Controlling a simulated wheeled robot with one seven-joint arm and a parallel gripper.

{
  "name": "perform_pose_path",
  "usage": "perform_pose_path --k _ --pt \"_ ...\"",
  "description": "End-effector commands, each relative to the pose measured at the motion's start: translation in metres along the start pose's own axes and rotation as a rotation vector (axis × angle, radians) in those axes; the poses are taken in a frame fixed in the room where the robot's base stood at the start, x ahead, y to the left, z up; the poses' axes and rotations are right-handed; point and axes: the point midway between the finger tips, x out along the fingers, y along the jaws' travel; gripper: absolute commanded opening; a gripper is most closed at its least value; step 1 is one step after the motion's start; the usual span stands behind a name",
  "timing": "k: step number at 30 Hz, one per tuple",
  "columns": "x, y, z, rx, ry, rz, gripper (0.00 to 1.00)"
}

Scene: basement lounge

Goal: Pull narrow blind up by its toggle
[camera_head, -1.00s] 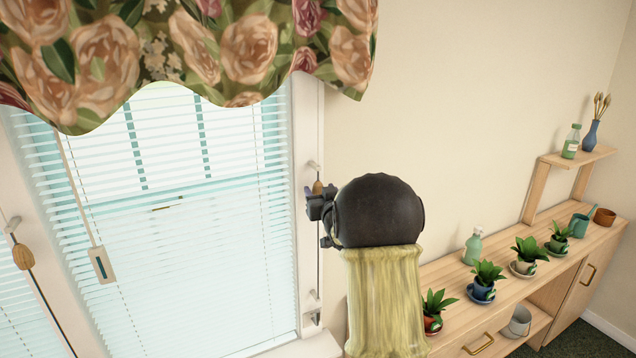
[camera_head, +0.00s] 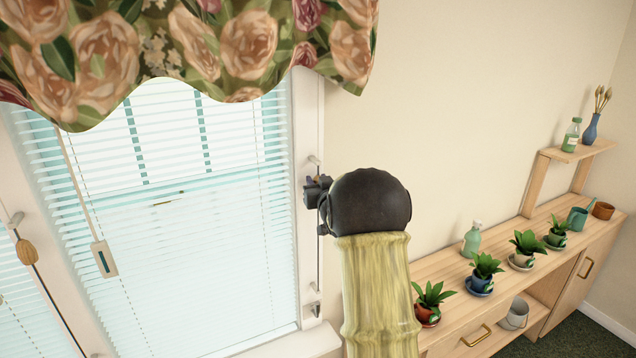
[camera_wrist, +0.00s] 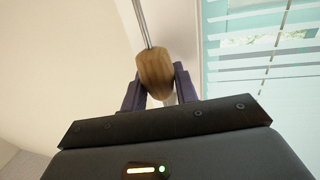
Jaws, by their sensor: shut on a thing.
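My gripper (camera_head: 317,190) is at the right edge of the window frame. In the wrist view my gripper (camera_wrist: 159,92) has its fingers shut on a wooden toggle (camera_wrist: 155,70), one on each side, with a cord running up from it. In the head view my gripper hides most of this toggle. A white slatted blind (camera_head: 200,270) hangs left of my gripper and covers the window down to near the sill. Another blind (camera_head: 20,320) shows partly at the left edge. I cannot tell from the frames which blind is the narrow one.
Another wooden toggle (camera_head: 26,250) hangs on a cord at the left. A pale tag-shaped pull (camera_head: 103,260) hangs before the blind. A floral valance (camera_head: 200,50) covers the window top. A low cabinet (camera_head: 455,287) with potted plants stands at the right.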

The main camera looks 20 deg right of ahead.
Motion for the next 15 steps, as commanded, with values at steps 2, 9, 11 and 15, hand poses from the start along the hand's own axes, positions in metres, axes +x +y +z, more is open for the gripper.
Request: perform_pose_path --k 2,9,11,15 --pt "0.0 0.0 0.002 0.0 0.0 0.0 0.0" --pt "0.0 0.0 0.019 0.0 -0.004 0.001 0.0" --pt "0.0 0.0 0.026 0.001 -0.005 0.001 0.0" --pt "-0.001 0.0 0.047 0.001 -0.008 0.001 0.0"
